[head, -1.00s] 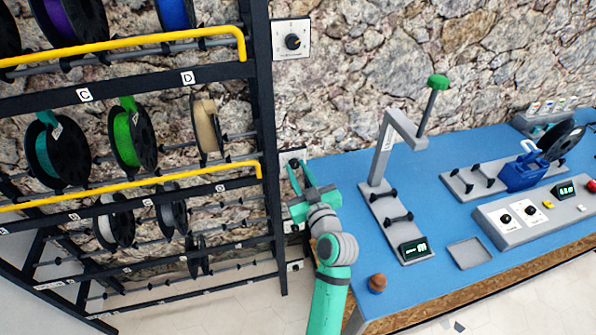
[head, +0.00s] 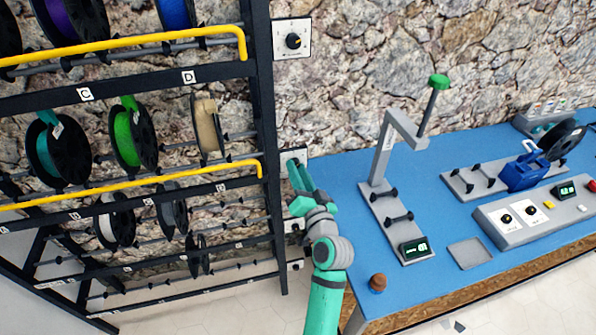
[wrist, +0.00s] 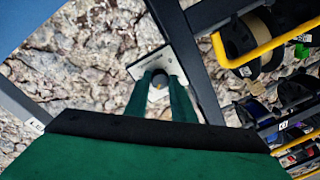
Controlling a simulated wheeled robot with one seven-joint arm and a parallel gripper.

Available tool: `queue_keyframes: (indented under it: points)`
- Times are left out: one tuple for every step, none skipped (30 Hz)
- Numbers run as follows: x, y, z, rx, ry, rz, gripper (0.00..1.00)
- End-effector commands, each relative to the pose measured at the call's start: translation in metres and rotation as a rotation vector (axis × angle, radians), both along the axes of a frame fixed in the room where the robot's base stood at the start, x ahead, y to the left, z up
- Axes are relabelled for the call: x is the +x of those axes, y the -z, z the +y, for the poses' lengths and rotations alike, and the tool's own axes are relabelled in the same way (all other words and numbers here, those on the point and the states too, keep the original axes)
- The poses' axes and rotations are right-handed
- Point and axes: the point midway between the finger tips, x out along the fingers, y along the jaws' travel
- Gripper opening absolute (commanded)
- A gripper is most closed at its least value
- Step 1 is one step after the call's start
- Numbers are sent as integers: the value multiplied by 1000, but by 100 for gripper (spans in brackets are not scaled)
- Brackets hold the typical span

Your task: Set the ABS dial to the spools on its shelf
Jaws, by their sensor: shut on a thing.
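The rack's shelf with labels C and D holds a teal spool (head: 58,150), a green spool (head: 130,138) and a beige spool (head: 207,125). A white dial plate (head: 293,157) is fixed at the rack's right post, mostly behind my gripper. My gripper (head: 297,168) reaches to this plate. In the wrist view my gripper (wrist: 159,84) is shut on the dark dial knob (wrist: 159,80), with the white dial plate (wrist: 140,67) around it. The plate's writing is too small to read, and the fingers hide most of the scale.
Another dial plate (head: 291,39) is higher on the same post. Yellow rails (head: 130,185) run along the shelf fronts. A lower shelf holds several dark-sided spools (head: 115,222). The blue table (head: 350,180) with a grey stand (head: 382,150) is close on the right.

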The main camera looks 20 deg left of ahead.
Motion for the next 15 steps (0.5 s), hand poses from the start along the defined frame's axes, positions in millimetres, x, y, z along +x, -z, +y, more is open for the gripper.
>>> queue_keyframes:
  points:
    - [-1, 1, 1, 19, -3, 16, 0]
    - [-1, 1, 1, 32, -3, 24, 0]
    - [-1, 1, 1, 45, -3, 33, 0]
    - [-1, 1, 1, 55, -3, 40, 0]
    - [-1, 1, 1, 63, -3, 46, 0]
    - [-1, 1, 2, 73, -4, 53, 0]
    - [-1, 1, 2, 80, -3, 58, 0]
    - [-1, 1, 2, 86, -3, 62, 0]
    - [-1, 1, 2, 92, -3, 66, 0]
    - [-1, 1, 2, 96, -3, 69, 0]
    - [-1, 1, 2, 100, -3, 71, 0]
    - [-1, 1, 2, 104, -3, 74, 0]
    - [-1, 1, 2, 105, -3, 75, 0]
    - [-1, 1, 2, 107, -3, 76, 0]
    - [-1, 1, 2, 108, -3, 77, 0]
